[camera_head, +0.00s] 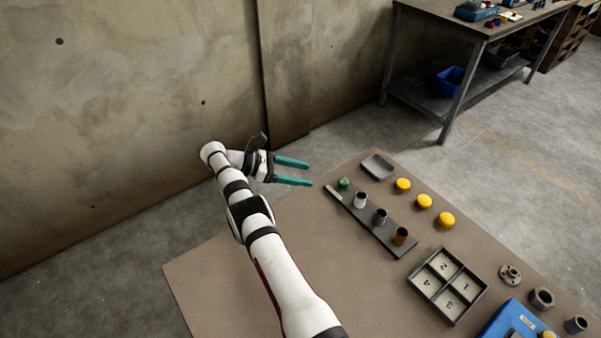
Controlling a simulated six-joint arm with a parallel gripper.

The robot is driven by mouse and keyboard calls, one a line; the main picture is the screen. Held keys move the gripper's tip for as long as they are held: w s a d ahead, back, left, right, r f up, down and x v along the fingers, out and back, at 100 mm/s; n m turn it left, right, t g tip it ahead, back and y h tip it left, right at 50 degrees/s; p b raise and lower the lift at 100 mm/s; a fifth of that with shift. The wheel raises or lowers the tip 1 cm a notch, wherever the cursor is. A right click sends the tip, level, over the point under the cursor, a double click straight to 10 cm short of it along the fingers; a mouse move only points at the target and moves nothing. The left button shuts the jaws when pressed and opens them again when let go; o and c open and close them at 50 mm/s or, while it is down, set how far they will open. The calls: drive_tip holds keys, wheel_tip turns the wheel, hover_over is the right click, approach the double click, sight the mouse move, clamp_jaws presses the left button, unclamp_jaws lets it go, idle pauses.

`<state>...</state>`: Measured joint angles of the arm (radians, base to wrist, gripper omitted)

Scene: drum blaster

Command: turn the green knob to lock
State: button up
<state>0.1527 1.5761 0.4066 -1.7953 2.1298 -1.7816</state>
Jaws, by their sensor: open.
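The green knob (344,184) is a small green piece at the far left end of a dark rack (378,228) on the brown table. My gripper (302,173) has two teal fingers that are apart, with nothing between them. It is to the left of the green knob, near the table's far left edge, with its fingers pointing right toward the knob. The fingertips are apart from the knob. The knob's turn position is too small to tell.
The rack also holds several cylinders, including an orange-brown one (400,236). Yellow caps (424,201) lie to its right, with a grey tray (378,166) behind. A numbered box (447,286), metal parts and a blue case (513,322) stand front right. The table's left part is clear.

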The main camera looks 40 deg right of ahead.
sight(340, 183)
drive_tip(key=shift+w+a+r+h, duration=0.15)
drive_tip(key=shift+r+h, duration=0.05)
drive_tip(key=shift+h, duration=0.1)
drive_tip(key=s+a+n+t, duration=0.2)
drive_tip(key=a+n+t, duration=0.1)
drive_tip(key=s+a+n+t+h, duration=0.1)
drive_tip(key=s+a, duration=0.1)
drive_tip(key=shift+r+t, duration=0.35)
drive_tip(key=shift+t, duration=0.05)
drive_tip(key=x, duration=1.5)
drive_tip(key=shift+s+d, duration=0.1)
drive_tip(key=shift+d, duration=0.05)
clamp_jaws()
